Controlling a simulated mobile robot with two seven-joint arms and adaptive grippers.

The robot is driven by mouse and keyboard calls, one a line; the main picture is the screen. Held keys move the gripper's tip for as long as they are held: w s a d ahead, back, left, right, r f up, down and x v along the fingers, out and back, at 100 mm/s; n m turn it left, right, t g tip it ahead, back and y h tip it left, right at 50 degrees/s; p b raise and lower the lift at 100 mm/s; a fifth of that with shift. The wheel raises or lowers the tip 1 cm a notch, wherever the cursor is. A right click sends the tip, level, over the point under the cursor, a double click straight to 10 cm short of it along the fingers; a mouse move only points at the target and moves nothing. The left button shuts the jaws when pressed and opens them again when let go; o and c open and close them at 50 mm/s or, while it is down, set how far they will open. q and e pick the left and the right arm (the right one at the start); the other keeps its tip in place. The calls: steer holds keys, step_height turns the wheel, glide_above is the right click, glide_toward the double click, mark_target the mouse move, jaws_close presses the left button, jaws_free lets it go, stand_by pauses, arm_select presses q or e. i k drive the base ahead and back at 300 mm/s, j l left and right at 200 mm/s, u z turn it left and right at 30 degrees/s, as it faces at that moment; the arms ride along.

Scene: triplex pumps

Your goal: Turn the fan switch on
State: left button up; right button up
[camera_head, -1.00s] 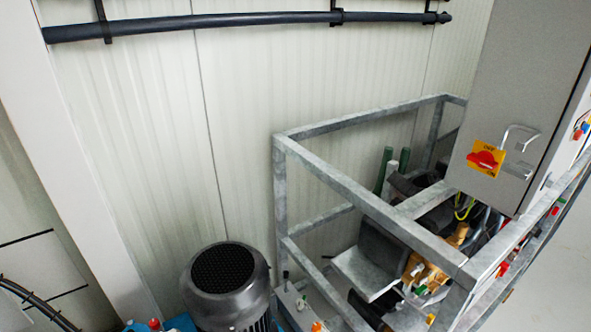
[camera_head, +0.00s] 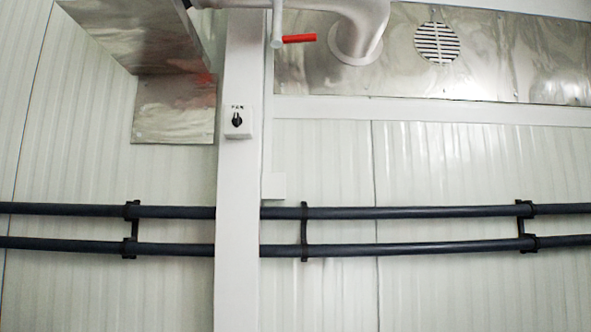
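The fan switch (camera_head: 237,121) is a small white box with a black rotary knob and a short dark label above it that looks like "FAN". It is mounted on the front of a white vertical post (camera_head: 237,190), left of the middle of the head view and above the dark pipes. The knob looks roughly upright; its exact setting is too small to tell. Neither of my grippers is in view.
Two dark horizontal pipes (camera_head: 400,213) on black brackets run along the white panelled wall. A red valve handle (camera_head: 299,39) and a silver duct (camera_head: 500,50) with a round vent are above. A metal box (camera_head: 172,108) is left of the post.

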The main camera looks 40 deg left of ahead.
mark_target(238, 121)
steer(key=l+u, duration=0.1)
steer(key=u, duration=0.3)
steer(key=l+u, duration=0.1)
steer(key=u, duration=0.3)
steer(key=j+u, duration=0.2)
steer(key=u, duration=0.7)
